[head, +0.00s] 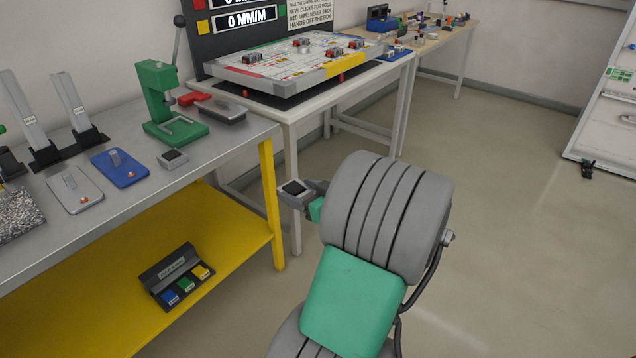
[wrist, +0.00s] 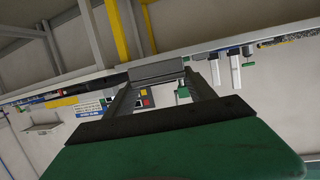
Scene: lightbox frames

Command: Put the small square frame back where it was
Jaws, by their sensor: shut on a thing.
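The small square frame (head: 293,188), grey with a dark middle, is held out in my gripper (head: 312,194), in the air to the right of the steel bench. In the wrist view the frame (wrist: 157,71) shows edge-on as a grey bar between the fingertips of my gripper (wrist: 157,80). The gripper is shut on it, and the frame touches no surface that I can see. The lightbox (head: 300,66), a white printed panel with several small red-and-grey pieces on it, stands on a white table behind.
The steel bench (head: 232,140) holds a green press (head: 158,95), a small grey block with a dark top (head: 173,158), a blue plate (head: 120,168) and a grey plate (head: 75,190). A labelled tray (head: 176,275) lies on the yellow lower shelf.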

